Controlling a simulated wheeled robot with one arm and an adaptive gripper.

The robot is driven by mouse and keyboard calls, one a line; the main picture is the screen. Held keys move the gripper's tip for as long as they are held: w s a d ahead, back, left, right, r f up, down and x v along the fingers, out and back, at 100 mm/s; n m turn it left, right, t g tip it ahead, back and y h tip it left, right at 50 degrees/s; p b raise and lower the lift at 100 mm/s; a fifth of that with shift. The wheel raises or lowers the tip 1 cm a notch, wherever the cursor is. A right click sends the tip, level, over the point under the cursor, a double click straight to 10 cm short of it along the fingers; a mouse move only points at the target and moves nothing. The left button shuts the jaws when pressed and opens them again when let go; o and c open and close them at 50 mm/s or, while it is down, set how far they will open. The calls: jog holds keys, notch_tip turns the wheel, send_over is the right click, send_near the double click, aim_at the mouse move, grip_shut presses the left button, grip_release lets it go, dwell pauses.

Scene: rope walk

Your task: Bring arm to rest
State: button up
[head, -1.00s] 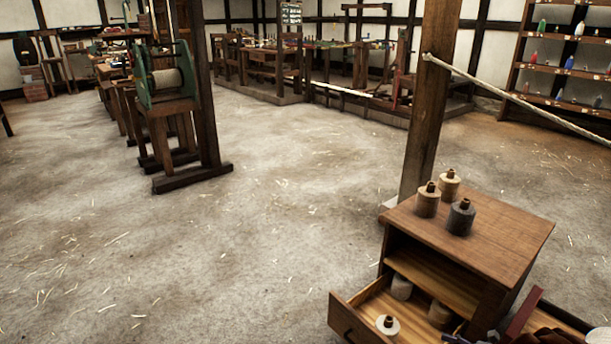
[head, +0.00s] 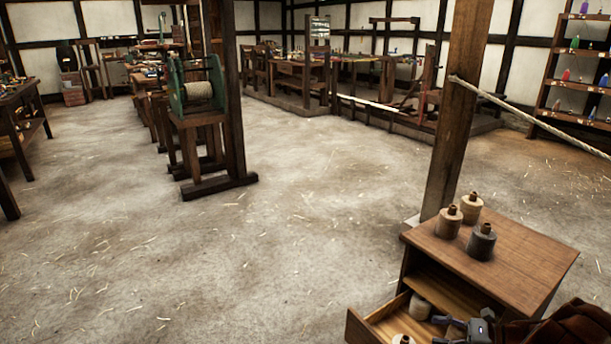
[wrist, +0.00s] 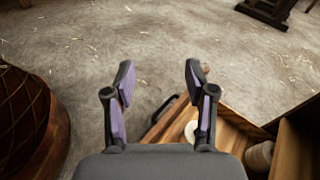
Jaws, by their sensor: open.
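My gripper (wrist: 159,85) is open in the wrist view, its two purple-padded fingers apart with nothing between them. Beyond the fingers is bare floor, with the open drawer (wrist: 168,128) of the cabinet below and to the right. In the head view part of my arm shows at the bottom right edge, beside the wooden cabinet (head: 530,262) and its open drawer. Pale spools (head: 419,306) lie in the drawer.
A wooden post (head: 458,120) with a rope (head: 535,118) tied to it stands behind the cabinet. A green reel on a stand (head: 197,90) is at the left middle. A shelf (head: 575,75) is at the right. A brown rounded thing (wrist: 28,125) is left of my gripper. The central floor is clear.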

jog(key=s+a+r+n+g+h+p, duration=0.1)
jog(key=s+a+r+n+g+p, duration=0.25)
jog(key=a+r, duration=0.5)
jog(key=s+a+r+n+g+h+p, duration=0.15)
jog(key=a+r+n+p, duration=0.35)
jog(key=r, duration=0.7)
jog(key=s+a+r+n+g+h+p, duration=0.1)
jog(key=s+a+r+n+g+p, duration=0.25)
jog(key=a+r, duration=0.65)
jog(key=s+d+r+n+h+p, duration=0.1)
jog(key=s+r+n+h+p, duration=0.3)
jog(key=s+r, duration=0.5)
jog(key=s+d+r+n+h+p, duration=0.1)
jog(key=s+r+n+h+p, duration=0.3)
jog(key=s, duration=1.3)
jog(key=shift+s+r+n+t+h+p, duration=0.3)
jog(key=shift+r+h+p, duration=1.25)
jog(key=shift+r+p, duration=1.4)
jog(key=shift+r, duration=0.2)
jog(key=shift+c, duration=0.3)
